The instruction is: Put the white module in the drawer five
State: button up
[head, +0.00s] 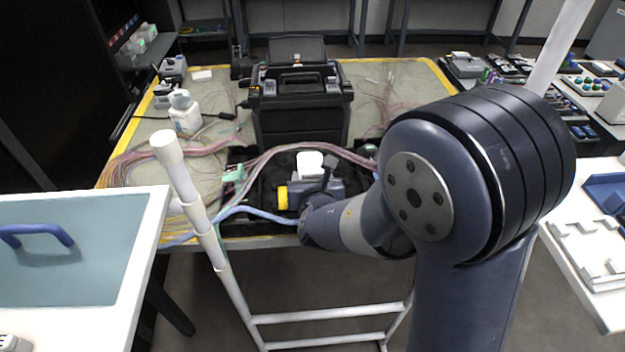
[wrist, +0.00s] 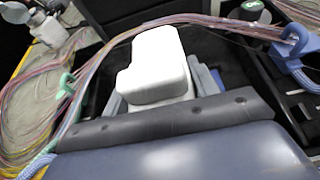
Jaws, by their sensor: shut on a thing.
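The white module (wrist: 155,68) is a smooth, stepped white block in the middle of the wrist view. It also shows in the head view (head: 309,164), just beyond the end of my arm. My gripper (head: 318,180) is shut on it, above the dark tray on the table. In the wrist view the fingers are mostly hidden behind the dark wrist edge, with grey-blue parts beside the module's base. I cannot tell whether the module touches the tray. I cannot make out drawer five in either view.
A black splicing machine (head: 298,100) stands behind the module on the yellow-edged table (head: 240,72). Bundles of thin coloured cables (wrist: 110,62) arch close around the module. A white bottle (head: 185,112) stands at left. A white rail frame (head: 205,235) stands in front of the table.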

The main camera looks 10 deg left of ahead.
jog(key=shift+f+b, duration=0.3)
jog(key=shift+b, duration=0.2)
jog(key=shift+f+b, duration=0.25)
jog(key=shift+b, duration=0.1)
jog(key=o, duration=1.1)
